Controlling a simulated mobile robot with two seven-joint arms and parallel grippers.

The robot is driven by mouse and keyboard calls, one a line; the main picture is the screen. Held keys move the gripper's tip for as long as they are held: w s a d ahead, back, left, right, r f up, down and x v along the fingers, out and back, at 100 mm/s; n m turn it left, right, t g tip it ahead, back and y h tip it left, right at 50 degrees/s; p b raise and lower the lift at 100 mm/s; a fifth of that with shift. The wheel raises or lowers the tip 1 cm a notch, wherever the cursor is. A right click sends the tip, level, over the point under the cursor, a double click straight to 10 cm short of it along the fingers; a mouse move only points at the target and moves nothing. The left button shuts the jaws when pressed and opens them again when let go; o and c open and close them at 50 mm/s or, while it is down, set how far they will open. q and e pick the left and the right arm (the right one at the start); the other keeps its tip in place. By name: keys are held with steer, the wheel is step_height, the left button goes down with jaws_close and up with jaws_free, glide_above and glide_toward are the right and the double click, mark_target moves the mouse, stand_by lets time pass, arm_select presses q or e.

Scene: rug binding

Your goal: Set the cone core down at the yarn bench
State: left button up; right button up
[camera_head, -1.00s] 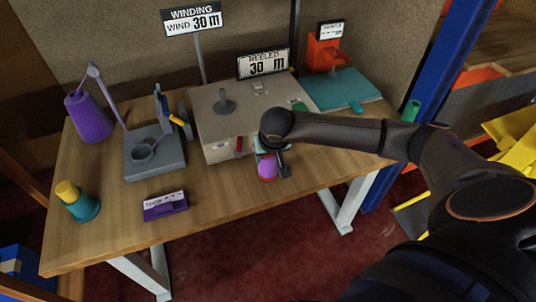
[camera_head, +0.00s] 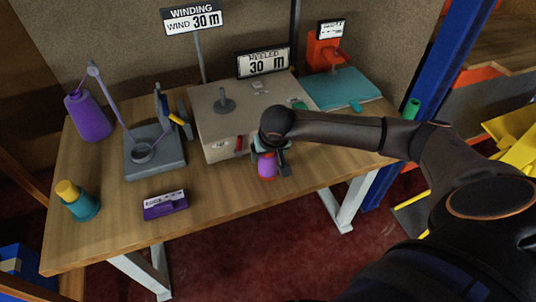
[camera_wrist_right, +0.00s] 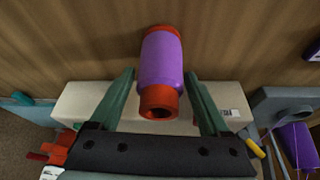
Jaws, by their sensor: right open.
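The cone core (camera_head: 267,168) is a small purple tube with orange-red ends, at the front edge of the yarn bench (camera_head: 220,204), right of centre. In the right wrist view the core (camera_wrist_right: 162,62) sits between my spread fingers, its hollow orange end towards me, with a gap on each side. My right gripper (camera_head: 275,157) is open around it; its green fingers also show in the right wrist view (camera_wrist_right: 161,88). Whether the core bears fully on the wood is hard to tell. My left gripper is not in view.
A beige box with a "reeled 30 m" sign (camera_head: 262,62) stands just behind the core. A grey winding stand (camera_head: 155,160), a purple cone (camera_head: 88,118), a teal and yellow bottle (camera_head: 78,201) and a purple label block (camera_head: 165,205) are left. Bare wood lies between.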

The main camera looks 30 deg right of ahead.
steer(key=v, duration=1.1)
steer(key=s+a+f+m+g+y, duration=0.25)
steer(key=s+a+y, duration=0.2)
steer(key=a, duration=0.55)
steer(key=s+a+f+m+g+y, duration=0.1)
steer(key=s+a+m+g+y, duration=0.2)
steer(key=a+y, duration=0.5)
steer(key=a+r+m+t+y, duration=0.5)
steer(key=a+r+m+y, duration=0.4)
steer(key=m, duration=0.7)
steer(key=w+d+f+m+t+h, duration=0.35)
steer(key=m+t+h, duration=0.2)
steer(key=m, duration=0.75)
steer(key=w+d+f+m+t+h, duration=0.2)
steer(key=d+f+m+t+h, duration=0.4)
steer(key=m, duration=0.8)
steer(key=s+d+f+m+g+h, duration=0.2)
steer(key=s+f+m+g+h, duration=0.1)
steer(key=s+f+m, duration=0.3)
steer(key=s+d+f+m+g+h, duration=0.3)
steer(key=s+f+m, duration=0.4)
steer(key=f+m, duration=0.4)
step_height(320, 180, down, 4)
steer(key=shift+s+d+r, duration=0.15)
steer(key=shift+s+d, duration=0.1)
steer(key=shift+d, duration=0.1)
